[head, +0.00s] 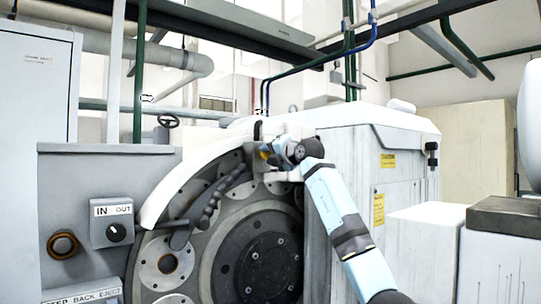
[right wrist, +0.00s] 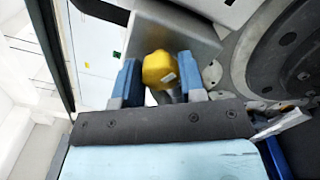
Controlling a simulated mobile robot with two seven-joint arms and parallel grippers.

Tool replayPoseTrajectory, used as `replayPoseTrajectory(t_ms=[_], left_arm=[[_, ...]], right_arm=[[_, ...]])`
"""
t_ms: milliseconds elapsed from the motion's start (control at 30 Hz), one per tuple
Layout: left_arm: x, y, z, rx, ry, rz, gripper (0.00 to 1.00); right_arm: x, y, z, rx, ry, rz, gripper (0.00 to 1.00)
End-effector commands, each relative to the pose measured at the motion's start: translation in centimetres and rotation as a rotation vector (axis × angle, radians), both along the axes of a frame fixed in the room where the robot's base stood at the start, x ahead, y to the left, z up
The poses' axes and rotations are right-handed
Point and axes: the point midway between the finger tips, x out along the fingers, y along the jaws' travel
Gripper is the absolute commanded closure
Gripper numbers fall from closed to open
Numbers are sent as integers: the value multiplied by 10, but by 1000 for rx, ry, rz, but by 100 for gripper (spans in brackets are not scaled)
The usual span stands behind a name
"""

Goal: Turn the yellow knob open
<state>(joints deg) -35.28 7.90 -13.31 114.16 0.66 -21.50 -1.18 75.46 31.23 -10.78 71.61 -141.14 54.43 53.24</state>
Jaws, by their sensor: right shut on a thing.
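The yellow knob (right wrist: 158,70) shows in the right wrist view between the two blue fingers of my right gripper (right wrist: 158,82). The fingers stand on either side of it and are shut on it. Behind the knob is a grey metal block (right wrist: 165,38). In the head view my right gripper (head: 268,150) is at the top of the grinder, and only a small bit of yellow shows there, mostly hidden by the gripper and wrist. My left gripper is in neither view.
A large round grinder plate (head: 215,262) with a black lever handle (head: 205,207) lies below and left of the gripper. A white curved guard (head: 165,192) runs beside it. An IN/OUT switch box (head: 113,222) is at left. White machine housing (head: 345,165) stands at right.

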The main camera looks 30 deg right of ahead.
Motion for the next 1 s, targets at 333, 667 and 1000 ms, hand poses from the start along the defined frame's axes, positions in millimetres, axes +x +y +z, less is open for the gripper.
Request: replayPoseTrajectory(t_ms=[333, 667, 1000], left_arm=[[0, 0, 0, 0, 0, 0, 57], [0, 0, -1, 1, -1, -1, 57], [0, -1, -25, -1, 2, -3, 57]], right_arm=[[0, 0, -1, -1, 2, 1, 37], [-2, 0, -1, -1, 0, 0, 37], [-61, -5, -5, -5, -3, -2, 37]])
